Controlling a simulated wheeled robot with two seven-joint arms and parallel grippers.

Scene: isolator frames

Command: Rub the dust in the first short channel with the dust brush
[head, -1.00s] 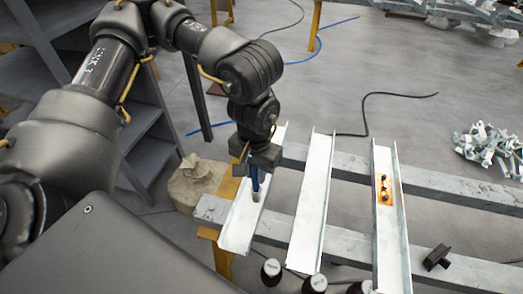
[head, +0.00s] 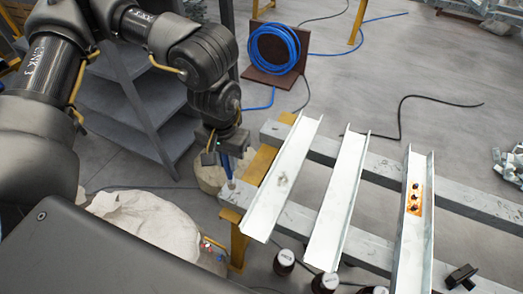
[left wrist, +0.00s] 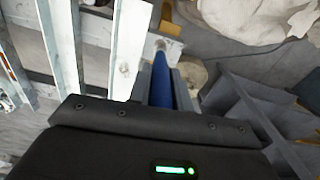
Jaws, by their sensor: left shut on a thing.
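The dust brush (head: 227,168) has a blue handle and points downward from my left gripper (head: 225,156), which is shut on it. The brush's blue handle also shows in the left wrist view (left wrist: 163,82), with its pale tip past the jaws. The leftmost short channel (head: 268,204) is a pale metal U-profile lying across the beams. A grey dust smudge (head: 283,179) lies on its floor near the middle and shows in the left wrist view (left wrist: 124,69). The brush is left of this channel, apart from it. My right gripper is out of view.
A second channel (head: 338,200) and a third channel (head: 413,230) with an orange plate (head: 415,199) lie to the right. A pale sack (head: 150,222) and a blue hose coil (head: 274,45) are on the left and behind.

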